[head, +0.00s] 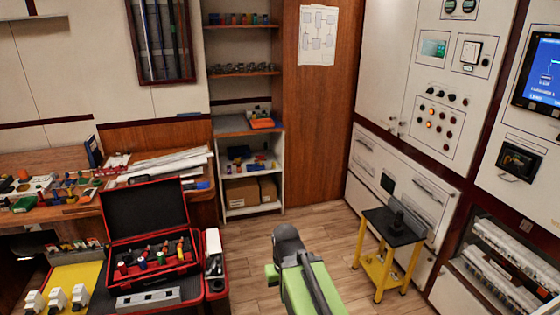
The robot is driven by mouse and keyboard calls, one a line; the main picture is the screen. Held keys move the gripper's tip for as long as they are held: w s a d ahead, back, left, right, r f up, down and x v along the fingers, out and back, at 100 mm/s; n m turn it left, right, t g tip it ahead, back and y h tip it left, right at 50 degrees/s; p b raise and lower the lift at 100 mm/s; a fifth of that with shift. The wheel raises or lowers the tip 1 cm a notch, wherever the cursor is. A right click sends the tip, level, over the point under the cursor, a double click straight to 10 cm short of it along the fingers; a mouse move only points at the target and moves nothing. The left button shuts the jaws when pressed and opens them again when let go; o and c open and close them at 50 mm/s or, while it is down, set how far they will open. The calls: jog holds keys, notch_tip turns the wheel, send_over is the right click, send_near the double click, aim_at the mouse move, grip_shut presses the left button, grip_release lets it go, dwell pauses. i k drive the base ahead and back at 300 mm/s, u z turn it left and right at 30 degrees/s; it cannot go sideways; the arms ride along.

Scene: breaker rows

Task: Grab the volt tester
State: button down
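I cannot pick out the volt tester for certain. A small dark upright device (397,217) stands on the black top of a yellow stool (378,268) at the right. An open red tool case (150,270) at the lower left holds several coloured-handled tools (155,255). A red holder (213,285) beside it has a dark and white object in it. My green arm with a dark end (288,240) reaches up from the bottom middle, over the floor and apart from all of these. No fingers can be made out on it.
A cluttered wooden bench (90,200) runs along the left. An open shelf unit (248,165) stands at the back. White electrical cabinets (415,110) line the right, with open breaker rows (500,275) low down.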

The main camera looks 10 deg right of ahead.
aim_at(399, 216)
jog(key=i, duration=0.7)
jog(key=z, duration=1.7)
jog(key=i, duration=0.5)
jog(key=u, duration=1.25)
jog(key=i, duration=0.3)
jog(key=z, duration=0.25)
